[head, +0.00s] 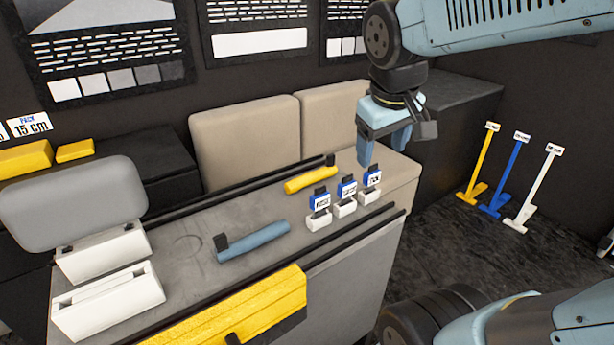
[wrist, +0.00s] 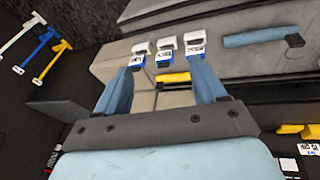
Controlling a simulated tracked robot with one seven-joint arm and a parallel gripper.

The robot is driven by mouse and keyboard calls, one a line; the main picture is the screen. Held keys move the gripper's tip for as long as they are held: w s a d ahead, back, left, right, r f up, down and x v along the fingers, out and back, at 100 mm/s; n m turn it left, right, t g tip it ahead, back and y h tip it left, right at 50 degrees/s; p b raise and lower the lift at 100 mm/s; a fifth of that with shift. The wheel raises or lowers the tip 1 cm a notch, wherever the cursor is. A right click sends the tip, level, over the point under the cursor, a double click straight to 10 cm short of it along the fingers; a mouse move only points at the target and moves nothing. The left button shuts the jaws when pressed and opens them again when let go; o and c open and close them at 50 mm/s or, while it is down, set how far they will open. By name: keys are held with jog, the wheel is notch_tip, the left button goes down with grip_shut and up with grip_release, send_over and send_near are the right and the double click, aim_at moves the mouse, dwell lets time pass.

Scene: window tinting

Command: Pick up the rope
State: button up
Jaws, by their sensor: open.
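I cannot make out a clear rope in either view. A yellow roll-like piece with a black end (head: 310,180) lies at the back of the grey bench (head: 185,285); it also shows in the wrist view (wrist: 174,78). A blue roll-like piece with a black end (head: 258,241) lies nearer the front, and shows in the wrist view (wrist: 262,37). Three small white holders with blue and black labelled pieces (head: 344,208) stand in a row at the bench's right end. My gripper (head: 384,156) is open and empty, above and behind the holders; its fingers show in the wrist view (wrist: 162,72).
Black rails run along the bench. A yellow block (head: 235,310) is at its front edge. White boxes (head: 108,300) and a grey padded panel (head: 72,203) are at the left. Beige padded seats (head: 245,142) stand behind. Yellow, blue and white upright tools (head: 514,178) stand on the right floor.

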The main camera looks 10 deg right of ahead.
jog(key=w+a+f+n+g+h, duration=0.25)
jog(key=w+n, duration=0.25)
jog(key=w, duration=0.3)
jog(key=n+t+h, duration=0.2)
jog(key=n+h, duration=0.5)
jog(key=n, duration=0.3)
send_near(297, 180)
jog(key=s+d+r, duration=0.5)
jog(key=s+r, duration=0.1)
jog(key=w+a+f+n, duration=0.1)
jog(key=a+f, duration=0.1)
jog(key=w+a+f+n+t+h, duration=0.1)
jog(key=a+f+n, duration=0.1)
jog(key=w+a+f+n+t, duration=0.1)
jog(key=a+f+n, duration=0.1)
jog(key=a, duration=0.1)
jog(key=shift+w+a+f+t, duration=0.15)
jog(key=shift+w+f+t, duration=0.1)
jog(key=shift+w+f, duration=0.1)
jog(key=x, duration=1.3)
jog(key=shift+w+d, duration=0.15)
jog(key=shift+d, duration=0.25)
jog(key=shift+c, duration=0.5)
jog(key=c, duration=1)
